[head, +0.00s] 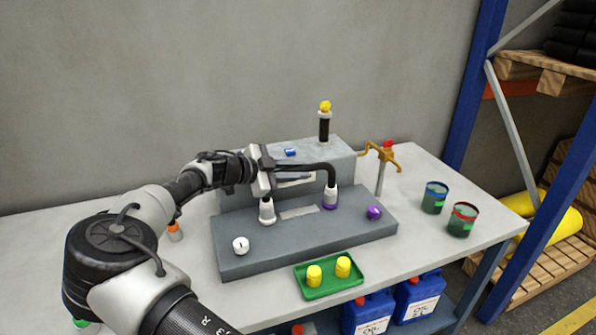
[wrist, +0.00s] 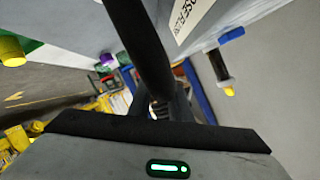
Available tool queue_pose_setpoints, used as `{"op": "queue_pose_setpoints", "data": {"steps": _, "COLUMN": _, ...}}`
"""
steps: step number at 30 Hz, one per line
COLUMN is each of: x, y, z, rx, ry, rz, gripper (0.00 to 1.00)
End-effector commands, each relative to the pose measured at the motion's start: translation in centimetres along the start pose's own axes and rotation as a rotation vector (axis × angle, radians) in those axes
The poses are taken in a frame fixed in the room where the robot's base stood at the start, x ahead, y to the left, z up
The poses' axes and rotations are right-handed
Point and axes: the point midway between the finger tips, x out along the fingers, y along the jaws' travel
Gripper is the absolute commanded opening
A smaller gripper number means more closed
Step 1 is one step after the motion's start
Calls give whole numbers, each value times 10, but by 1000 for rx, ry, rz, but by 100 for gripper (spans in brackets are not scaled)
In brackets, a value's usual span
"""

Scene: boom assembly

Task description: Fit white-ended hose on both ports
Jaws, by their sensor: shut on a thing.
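The black hose (head: 318,167) arches over the grey block (head: 352,232), with a white end at each side. Its left white end (head: 267,210) is upright at the left port. Its right white end (head: 331,190) stands at the purple-ringed right port (head: 329,205). I cannot tell how far either end is seated. In the wrist view the hose (wrist: 140,45) runs between my gripper's fingers (wrist: 160,108). A white cap (head: 240,245) and a purple cap (head: 375,212) sit on the block.
A green tray (head: 327,288) with two yellow caps lies in front. A grey box (head: 335,155) with a yellow-topped black post (head: 324,122) stands behind. A brass tap (head: 380,158) and two green cans (head: 434,198) are at right. Blue oil jugs (head: 368,313) are below the bench.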

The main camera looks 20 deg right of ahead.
Motion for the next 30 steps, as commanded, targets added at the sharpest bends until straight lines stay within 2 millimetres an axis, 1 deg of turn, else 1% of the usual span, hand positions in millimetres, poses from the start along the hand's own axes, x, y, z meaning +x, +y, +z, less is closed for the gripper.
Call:
{"op": "queue_pose_setpoints", "data": {"steps": 8, "x": 2, "y": 2, "z": 4, "rx": 0, "ry": 2, "rz": -2, "gripper": 0}}
{"op": "queue_pose_setpoints", "data": {"steps": 9, "x": 1, "y": 2, "z": 3, "rx": 1, "ry": 1, "rz": -2, "gripper": 23}}
{"op": "queue_pose_setpoints", "data": {"steps": 10, "x": 1, "y": 2, "z": 3, "rx": 1, "ry": 1, "rz": -1, "gripper": 26}}
{"op": "queue_pose_setpoints", "data": {"steps": 20, "x": -1, "y": 3, "z": 5, "rx": 0, "ry": -1, "rz": 0, "gripper": 26}}
{"op": "queue_pose_setpoints", "data": {"steps": 30, "x": -28, "y": 3, "z": 5, "rx": -1, "ry": -2, "rz": -1, "gripper": 26}}
